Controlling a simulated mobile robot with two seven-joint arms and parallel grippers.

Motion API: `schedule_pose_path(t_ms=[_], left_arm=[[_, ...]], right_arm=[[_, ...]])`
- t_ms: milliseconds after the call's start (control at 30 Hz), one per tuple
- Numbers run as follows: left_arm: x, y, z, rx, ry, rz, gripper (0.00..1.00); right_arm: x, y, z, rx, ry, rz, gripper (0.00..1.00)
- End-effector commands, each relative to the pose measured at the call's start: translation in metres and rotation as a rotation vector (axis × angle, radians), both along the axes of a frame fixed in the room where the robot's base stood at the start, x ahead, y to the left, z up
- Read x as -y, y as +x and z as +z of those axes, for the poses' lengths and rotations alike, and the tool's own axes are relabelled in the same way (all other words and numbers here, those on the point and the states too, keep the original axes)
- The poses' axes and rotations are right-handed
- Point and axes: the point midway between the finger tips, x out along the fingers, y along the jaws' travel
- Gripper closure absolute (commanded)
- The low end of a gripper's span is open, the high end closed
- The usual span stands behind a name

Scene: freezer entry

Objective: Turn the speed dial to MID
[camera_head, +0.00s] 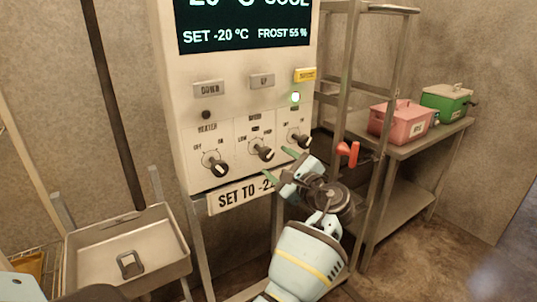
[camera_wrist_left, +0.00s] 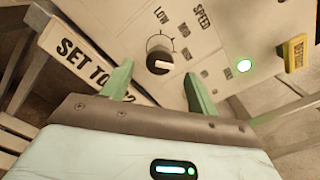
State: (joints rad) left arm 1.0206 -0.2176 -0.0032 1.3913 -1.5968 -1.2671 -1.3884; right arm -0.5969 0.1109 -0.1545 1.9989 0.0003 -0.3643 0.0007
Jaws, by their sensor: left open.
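The SPEED dial (camera_head: 262,151) is the middle of three dark knobs on the control panel. It shows close up in the left wrist view (camera_wrist_left: 158,61), with LOW and other labels around it. Its pale pointer bar lies nearly level in that view; which label it marks I cannot tell for sure. My left gripper (camera_head: 279,163) is open and empty, just below and right of the dial. In the left wrist view its two green fingers (camera_wrist_left: 158,85) are spread below the dial, apart from it. My right gripper is not in view.
The HEATER knob (camera_head: 216,164) is left of the dial, another knob (camera_head: 298,137) right. Buttons, a green lamp (camera_head: 295,97) and a display (camera_head: 245,25) sit above. A "SET TO" sign (camera_head: 238,194) is below. Red (camera_head: 403,122) and green boxes (camera_head: 446,101) stand on a right-hand table.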

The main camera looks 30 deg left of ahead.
Motion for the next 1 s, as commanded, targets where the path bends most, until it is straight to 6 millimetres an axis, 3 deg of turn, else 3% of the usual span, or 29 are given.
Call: schedule_pose_path(t_ms=[333,767,1000], left_arm=[[-0.047,0.019,0.001,0.001,-0.001,0.001,0.41],[-0.058,0.024,0.000,0.002,-0.003,-0.001,0.41],[-0.057,0.024,0.000,0.001,-0.002,-0.001,0.68]], right_arm=[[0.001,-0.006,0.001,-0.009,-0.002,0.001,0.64],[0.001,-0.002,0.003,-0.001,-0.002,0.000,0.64],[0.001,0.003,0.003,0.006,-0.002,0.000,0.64]])
